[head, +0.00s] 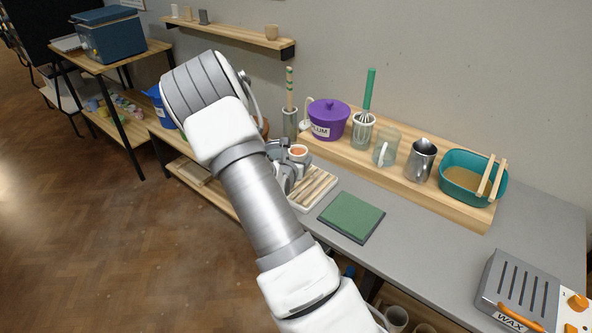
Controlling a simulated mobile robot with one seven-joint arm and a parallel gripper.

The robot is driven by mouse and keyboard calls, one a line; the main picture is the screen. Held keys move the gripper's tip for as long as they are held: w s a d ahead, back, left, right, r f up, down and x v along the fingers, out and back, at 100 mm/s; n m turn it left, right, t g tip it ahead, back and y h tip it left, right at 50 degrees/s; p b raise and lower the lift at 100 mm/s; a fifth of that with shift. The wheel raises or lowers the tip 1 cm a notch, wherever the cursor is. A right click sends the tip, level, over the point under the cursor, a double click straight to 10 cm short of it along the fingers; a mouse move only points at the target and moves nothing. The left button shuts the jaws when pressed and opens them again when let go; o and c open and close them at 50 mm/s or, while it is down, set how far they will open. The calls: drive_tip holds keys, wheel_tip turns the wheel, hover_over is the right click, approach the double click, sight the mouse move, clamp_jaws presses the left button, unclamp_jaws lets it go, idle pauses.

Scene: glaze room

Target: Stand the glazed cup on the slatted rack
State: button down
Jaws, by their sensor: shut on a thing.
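The glazed cup (298,153), pale with an orange inside, shows its rim and opening beside my gripper (292,165) in the head view. It looks about upright. My gripper is shut on the cup; my arm and gripper hide much of its lower part. The slatted rack (321,191), wooden slats in a white tray, lies on the grey bench just below and to the right of the gripper. The cup is at the rack's back left end. I cannot tell whether its base touches the slats.
Behind, a wooden riser (403,183) bears a purple pot (329,122), a whisk in a jar (364,125), a glass mug (386,147), a metal jug (420,160) and a teal basin (462,188). A wax heater (517,290) stands at right.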

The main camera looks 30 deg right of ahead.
drive_tip(key=shift+w+a+f, duration=0.1)
drive_tip(key=shift+w+f, duration=0.1)
drive_tip(key=shift+w, duration=0.1)
drive_tip(key=shift+f, duration=2)
drive_tip(key=shift+f+b, duration=0.15)
drive_tip(key=shift+b, duration=0.25)
drive_tip(key=shift+c, duration=0.4)
unclamp_jaws()
